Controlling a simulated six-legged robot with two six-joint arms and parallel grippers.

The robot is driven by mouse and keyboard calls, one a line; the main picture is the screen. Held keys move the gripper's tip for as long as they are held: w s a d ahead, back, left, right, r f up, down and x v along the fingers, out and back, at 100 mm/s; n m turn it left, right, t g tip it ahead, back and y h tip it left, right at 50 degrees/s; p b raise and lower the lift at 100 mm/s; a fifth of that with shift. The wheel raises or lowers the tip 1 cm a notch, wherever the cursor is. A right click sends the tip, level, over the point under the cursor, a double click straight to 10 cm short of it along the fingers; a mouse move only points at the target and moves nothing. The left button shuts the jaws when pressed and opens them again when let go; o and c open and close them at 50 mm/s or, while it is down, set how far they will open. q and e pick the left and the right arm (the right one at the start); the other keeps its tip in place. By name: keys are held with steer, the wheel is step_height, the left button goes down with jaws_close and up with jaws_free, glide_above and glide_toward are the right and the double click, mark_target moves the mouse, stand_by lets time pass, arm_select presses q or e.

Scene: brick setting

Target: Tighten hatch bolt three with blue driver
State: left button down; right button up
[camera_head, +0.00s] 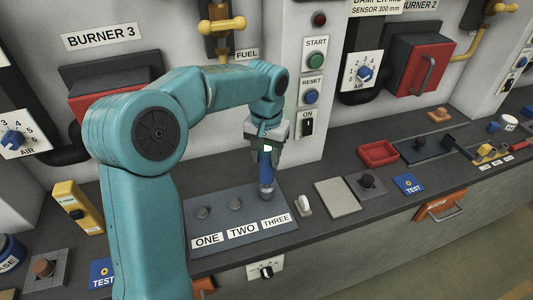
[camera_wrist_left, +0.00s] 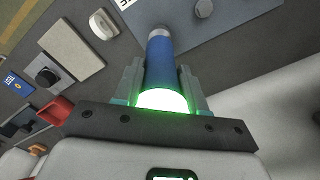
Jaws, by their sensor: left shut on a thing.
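My left gripper (camera_head: 266,143) is shut on the blue driver (camera_head: 265,160) and holds it upright, tip down, over the grey hatch plate (camera_head: 228,208). In the left wrist view my left gripper (camera_wrist_left: 162,85) has a finger on each side of the blue driver (camera_wrist_left: 172,62), with a green glow at its near end. The driver's lower end is at the bolt place above the THREE label (camera_head: 275,222); bolt three is hidden under it. Bolt one (camera_head: 203,212) and bolt two (camera_head: 235,203) stand bare above their labels. My right gripper is not in view.
Right of the hatch plate are a white switch (camera_head: 304,206), a beige pad (camera_head: 337,195), a black knob (camera_head: 368,182) and a red tray (camera_head: 379,153). A yellow device (camera_head: 78,206) lies at the left. The panel wall with START and RESET buttons rises behind.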

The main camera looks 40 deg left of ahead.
arm_select(q)
steer(key=shift+f+b, duration=0.45)
steer(key=shift+f, duration=0.35)
stand_by(1.1)
steer(key=shift+r+p, duration=0.8)
steer(key=shift+r, duration=0.05)
step_height(320, 180, up, 6)
steer(key=p, duration=0.4)
steer(key=shift+f+p, duration=0.2)
steer(key=shift+p, duration=0.15)
steer(key=shift+f, duration=0.1)
